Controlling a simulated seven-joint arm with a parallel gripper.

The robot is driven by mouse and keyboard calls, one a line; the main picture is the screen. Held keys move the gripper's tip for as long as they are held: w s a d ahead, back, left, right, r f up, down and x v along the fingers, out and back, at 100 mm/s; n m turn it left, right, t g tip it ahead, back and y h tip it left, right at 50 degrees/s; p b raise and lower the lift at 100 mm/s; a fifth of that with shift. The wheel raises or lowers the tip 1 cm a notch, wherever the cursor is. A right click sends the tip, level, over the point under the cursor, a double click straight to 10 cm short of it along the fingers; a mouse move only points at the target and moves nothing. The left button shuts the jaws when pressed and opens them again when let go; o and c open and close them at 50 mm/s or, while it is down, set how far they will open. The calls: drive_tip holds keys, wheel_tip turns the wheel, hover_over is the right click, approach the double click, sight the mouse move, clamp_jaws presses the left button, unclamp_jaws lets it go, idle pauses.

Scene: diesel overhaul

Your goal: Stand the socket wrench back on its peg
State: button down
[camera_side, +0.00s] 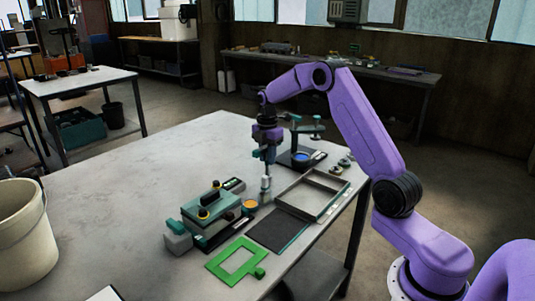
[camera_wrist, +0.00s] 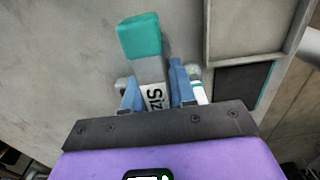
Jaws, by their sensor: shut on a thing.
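My gripper (camera_wrist: 156,92) is shut on a grey piece with a teal end (camera_wrist: 141,38) and a white label reading "Siz", which I take to be the socket wrench. Its blue fingers press on both sides of the label. In the side view my gripper (camera_side: 267,158) is over the table, left of a shallow open frame tray. A pale upright piece (camera_side: 266,188) shows just below the fingers; I cannot tell if it touches the table. I cannot make out for certain which part is the peg.
A teal-topped box (camera_side: 212,210) and a green frame (camera_side: 238,261) lie in front. The frame tray (camera_side: 338,201), a dark mat (camera_side: 276,231) and a teal stand (camera_side: 306,130) are on the right. A bucket (camera_side: 24,235) stands left. The table's left-middle is clear.

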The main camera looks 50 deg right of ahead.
drive_tip(key=shift+f, duration=0.65)
drive_tip(key=shift+c, duration=1.4)
unclamp_jaws()
drive_tip(key=shift+r, duration=0.1)
drive_tip(key=shift+r, duration=4.45)
